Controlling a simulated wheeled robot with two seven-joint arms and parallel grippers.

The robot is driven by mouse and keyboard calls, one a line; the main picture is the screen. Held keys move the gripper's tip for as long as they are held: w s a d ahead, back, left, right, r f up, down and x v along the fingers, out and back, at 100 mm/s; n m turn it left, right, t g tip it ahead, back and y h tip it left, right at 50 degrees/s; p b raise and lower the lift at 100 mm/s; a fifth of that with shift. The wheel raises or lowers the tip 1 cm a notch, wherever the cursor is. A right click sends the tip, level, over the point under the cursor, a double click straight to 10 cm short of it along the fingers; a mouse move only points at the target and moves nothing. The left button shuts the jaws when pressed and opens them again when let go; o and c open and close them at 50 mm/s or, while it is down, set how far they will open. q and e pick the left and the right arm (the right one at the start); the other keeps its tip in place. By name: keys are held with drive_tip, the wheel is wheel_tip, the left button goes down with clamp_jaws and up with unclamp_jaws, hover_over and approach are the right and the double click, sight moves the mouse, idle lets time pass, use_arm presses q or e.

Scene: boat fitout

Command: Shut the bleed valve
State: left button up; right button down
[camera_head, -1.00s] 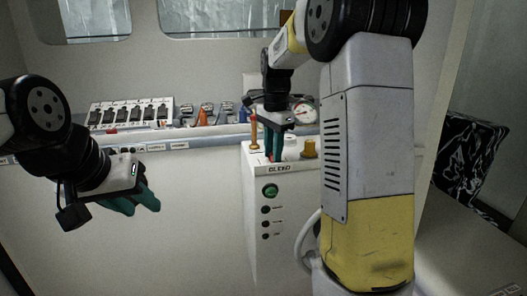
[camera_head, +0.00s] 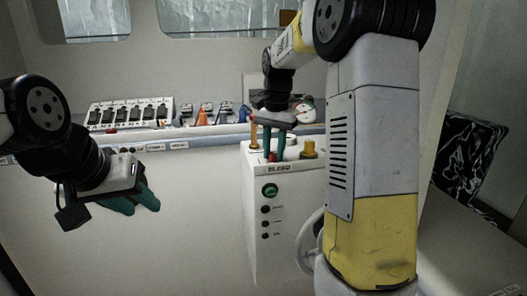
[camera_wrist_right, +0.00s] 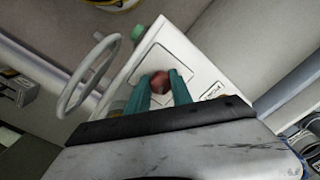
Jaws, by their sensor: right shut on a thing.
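A white box (camera_head: 285,215) labelled BLEED stands below the shelf, with fittings on its top. My right gripper (camera_head: 275,152) points down at the box top. Its teal fingers sit on either side of a small red-brown knob, the likely bleed valve, which shows red at the fingertips (camera_head: 271,157). In the right wrist view the knob (camera_wrist_right: 160,82) lies between the fingertips (camera_wrist_right: 161,84), and the gripper is shut on it. My left gripper (camera_head: 145,203) hangs in free air at the left. Its fingers overlap in view, so its opening is unclear.
An amber knob (camera_head: 309,151) and an orange-brown post (camera_head: 254,132) stand close beside my right fingers. A round gauge (camera_head: 305,111) is behind. A pale handwheel (camera_head: 306,240) is on the box's right side. A switch panel (camera_head: 130,113) stands on the shelf.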

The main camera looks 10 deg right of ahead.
drive_tip(key=n, duration=0.6)
drive_tip(key=shift+d, duration=0.2)
drive_tip(key=n, duration=0.6)
drive_tip(key=shift+w+d+r, duration=0.1)
idle(0.4)
drive_tip(key=c, duration=1.1)
unclamp_jaws()
wheel_tip(320, 180, up, 8)
drive_tip(key=shift+d+f, duration=0.15)
